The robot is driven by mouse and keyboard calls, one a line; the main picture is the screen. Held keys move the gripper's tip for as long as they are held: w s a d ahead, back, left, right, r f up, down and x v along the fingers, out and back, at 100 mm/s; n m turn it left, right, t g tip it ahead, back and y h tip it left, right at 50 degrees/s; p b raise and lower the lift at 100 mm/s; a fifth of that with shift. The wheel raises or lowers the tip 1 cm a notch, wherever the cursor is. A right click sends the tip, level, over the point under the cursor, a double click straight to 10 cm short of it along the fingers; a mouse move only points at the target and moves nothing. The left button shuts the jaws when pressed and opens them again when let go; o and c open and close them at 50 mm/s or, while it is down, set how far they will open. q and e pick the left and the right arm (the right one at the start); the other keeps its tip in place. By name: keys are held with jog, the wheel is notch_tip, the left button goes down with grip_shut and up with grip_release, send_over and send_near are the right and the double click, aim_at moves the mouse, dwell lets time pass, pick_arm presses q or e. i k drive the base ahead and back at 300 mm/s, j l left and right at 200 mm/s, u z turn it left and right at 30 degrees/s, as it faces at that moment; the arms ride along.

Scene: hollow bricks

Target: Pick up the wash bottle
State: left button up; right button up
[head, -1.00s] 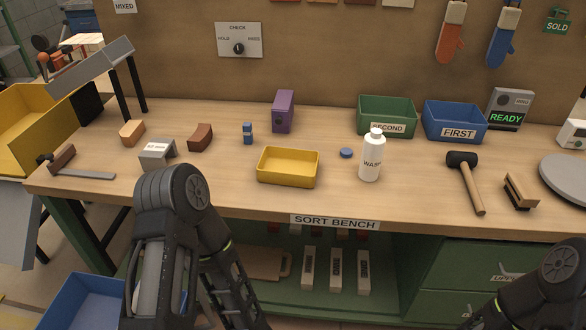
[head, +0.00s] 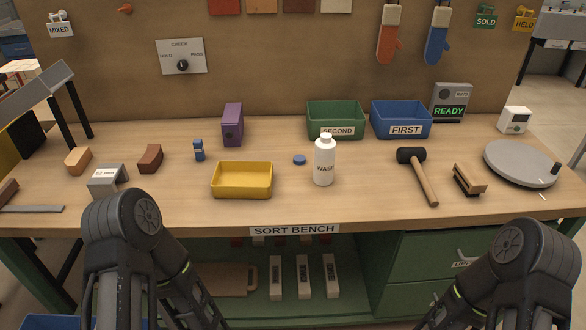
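The wash bottle (head: 324,163) is white with a white cap and the label WASH. It stands upright on the sort bench (head: 370,217), right of the yellow tray and near the middle of the bench. Nothing touches it. My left arm shows at the lower left and my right arm at the lower right, both in front of the bench and well short of the bottle. Both grippers are outside the picture, below its edge.
Green (head: 335,109) and blue (head: 402,113) bins stand behind. The bench front before the bottle is clear.

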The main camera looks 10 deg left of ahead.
aim_at(324, 156)
jog(key=i+l+u, duration=0.15)
jog(key=l, duration=1.45)
jog(key=l+u, duration=0.1)
jog(key=l, duration=1.5)
